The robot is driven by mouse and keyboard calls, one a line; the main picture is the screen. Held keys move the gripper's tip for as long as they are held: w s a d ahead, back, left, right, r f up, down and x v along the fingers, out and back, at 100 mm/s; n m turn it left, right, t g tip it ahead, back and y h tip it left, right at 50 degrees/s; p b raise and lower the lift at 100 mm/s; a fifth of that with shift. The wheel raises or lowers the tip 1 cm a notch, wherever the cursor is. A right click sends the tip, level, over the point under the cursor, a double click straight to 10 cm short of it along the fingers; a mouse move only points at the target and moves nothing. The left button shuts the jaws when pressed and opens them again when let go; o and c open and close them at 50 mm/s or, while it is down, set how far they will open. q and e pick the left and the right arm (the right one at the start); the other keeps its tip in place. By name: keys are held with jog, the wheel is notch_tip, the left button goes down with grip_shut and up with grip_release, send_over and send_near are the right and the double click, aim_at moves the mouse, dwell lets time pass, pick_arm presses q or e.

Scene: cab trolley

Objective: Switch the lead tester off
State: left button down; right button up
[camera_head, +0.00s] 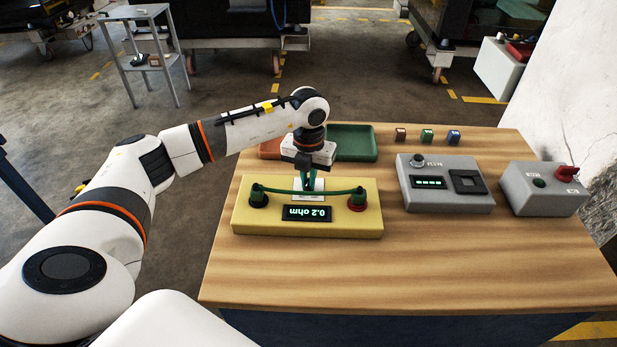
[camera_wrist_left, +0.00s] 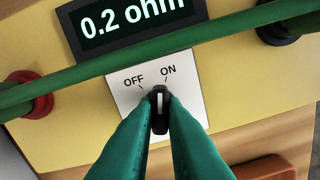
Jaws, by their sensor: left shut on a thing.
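The lead tester (camera_head: 333,221) is a yellow box on the wooden table, with a lit display (camera_head: 307,213) reading 0.2 ohm. A green lead (camera_head: 330,192) arches between its black terminal (camera_head: 258,199) and red terminal (camera_head: 357,203). In the left wrist view, a black rotary knob (camera_wrist_left: 160,97) with a white mark sits on a white plate (camera_wrist_left: 122,88) labelled OFF and ON. The mark looks closer to ON. My left gripper (camera_head: 309,184) reaches down behind the lead, and its green fingers are shut on the knob. My right gripper is not in view.
A green tray (camera_head: 352,142) and an orange tray (camera_head: 271,149) lie behind the tester. A grey box with a display (camera_head: 446,187) and a grey box with a red switch (camera_head: 541,191) stand to the right. Three small blocks sit behind them. The front table (camera_head: 430,270) is clear.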

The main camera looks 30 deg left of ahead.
pick_arm(q)
jog(key=n, duration=0.4)
jog(key=shift+n, duration=0.3)
jog(key=n, duration=0.4)
jog(key=shift+n, duration=0.3)
jog(key=c, duration=1.5)
grip_release()
jog(key=shift+r, duration=0.1)
notch_tip(320, 180, up, 12)
jog(key=shift+f+b, duration=0.1)
jog(key=shift+b, duration=0.9)
